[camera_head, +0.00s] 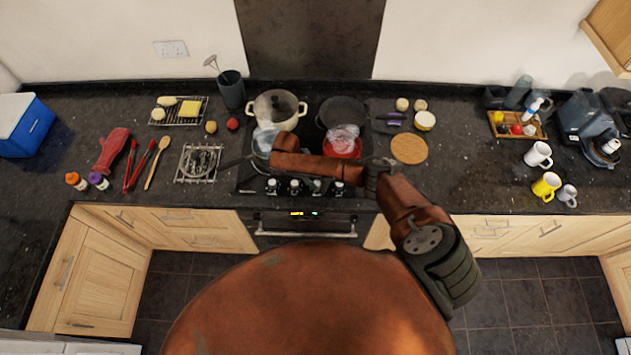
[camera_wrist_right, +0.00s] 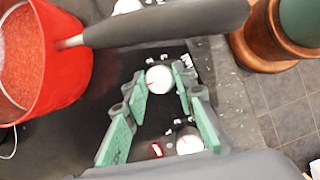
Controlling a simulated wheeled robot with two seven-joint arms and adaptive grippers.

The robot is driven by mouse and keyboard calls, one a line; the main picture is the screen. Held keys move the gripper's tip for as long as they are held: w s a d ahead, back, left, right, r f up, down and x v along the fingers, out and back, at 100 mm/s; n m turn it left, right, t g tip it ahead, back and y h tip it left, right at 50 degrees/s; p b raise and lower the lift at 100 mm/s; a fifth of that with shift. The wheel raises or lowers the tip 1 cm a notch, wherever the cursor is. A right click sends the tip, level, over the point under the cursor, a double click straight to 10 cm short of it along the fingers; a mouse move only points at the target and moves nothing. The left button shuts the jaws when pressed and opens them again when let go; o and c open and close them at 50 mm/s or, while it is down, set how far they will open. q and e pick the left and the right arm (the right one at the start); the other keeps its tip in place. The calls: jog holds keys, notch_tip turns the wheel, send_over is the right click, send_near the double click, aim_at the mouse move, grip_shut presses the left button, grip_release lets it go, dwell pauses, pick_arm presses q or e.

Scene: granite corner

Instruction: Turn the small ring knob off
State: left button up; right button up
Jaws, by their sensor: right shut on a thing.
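My right gripper (camera_wrist_right: 160,80) has its two green fingers on either side of a white round knob (camera_wrist_right: 159,79) with a red pointer line, and is shut on it. A second white knob (camera_wrist_right: 189,144) sits below it in the wrist view, beside a small red lit mark. In the head view several knobs (camera_head: 272,186) line the stove's front edge. My right arm reaches over the stove from the right and hides part of it; the fingertips are hard to make out there. My left gripper is not in view.
A red saucepan (camera_wrist_right: 40,60) stands close to the gripper, its dark handle (camera_wrist_right: 165,22) crossing above the fingers. A cream pot (camera_head: 276,108) and a dark pan (camera_head: 342,112) stand on the rear burners. A round wooden board (camera_head: 409,148) lies right of the stove.

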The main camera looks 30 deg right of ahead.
jog(key=shift+w+r, duration=0.1)
jog(key=shift+w, duration=0.05)
jog(key=o, duration=0.9)
jog(key=shift+c, duration=0.2)
jog(key=v, duration=1.2)
